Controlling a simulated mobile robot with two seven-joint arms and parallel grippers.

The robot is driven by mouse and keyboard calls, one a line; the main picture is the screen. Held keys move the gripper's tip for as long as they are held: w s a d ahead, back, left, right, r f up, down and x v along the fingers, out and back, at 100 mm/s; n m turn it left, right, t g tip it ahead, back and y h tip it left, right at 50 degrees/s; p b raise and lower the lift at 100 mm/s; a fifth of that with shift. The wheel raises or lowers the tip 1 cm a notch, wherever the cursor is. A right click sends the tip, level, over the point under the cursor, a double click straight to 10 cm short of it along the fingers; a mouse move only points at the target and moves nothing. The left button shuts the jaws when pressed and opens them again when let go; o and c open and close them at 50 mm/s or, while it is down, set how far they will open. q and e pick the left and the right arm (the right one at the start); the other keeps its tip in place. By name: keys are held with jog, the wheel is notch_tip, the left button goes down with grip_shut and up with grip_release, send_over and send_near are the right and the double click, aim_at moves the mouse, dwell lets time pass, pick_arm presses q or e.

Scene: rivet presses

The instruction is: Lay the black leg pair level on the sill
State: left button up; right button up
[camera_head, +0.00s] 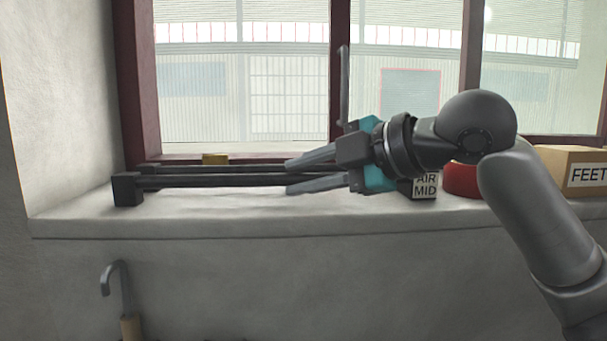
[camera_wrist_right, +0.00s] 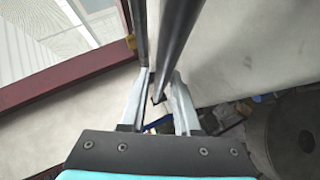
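The black leg pair (camera_head: 225,181) shows as two long dark bars along the window sill (camera_head: 270,222), with a black block (camera_head: 127,189) at the left end. It looks about level, close over or on the sill; contact is unclear. Its right end is hidden behind my right gripper (camera_head: 310,171). That gripper is open, with its fingers pointing left and spread apart at the bars. In the right wrist view, a dark bar (camera_wrist_right: 178,45) runs between the spread fingers (camera_wrist_right: 160,100), and a second bar (camera_wrist_right: 139,35) lies beside it. My left gripper is out of view.
A label reading "AIR MID" (camera_head: 425,185) shows below my wrist. A red round object (camera_head: 461,180) and a cardboard box marked "FEET" (camera_head: 580,170) stand at right. A small yellow block (camera_head: 215,159) sits behind the bars. A hooked tool (camera_head: 118,285) is below the sill.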

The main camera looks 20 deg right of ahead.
jog(key=o, duration=0.4)
jog(key=shift+f, duration=0.1)
jog(key=b+v, duration=0.3)
jog(key=v, duration=1.2)
jog(key=shift+d, duration=0.15)
jog(key=shift+s, duration=0.1)
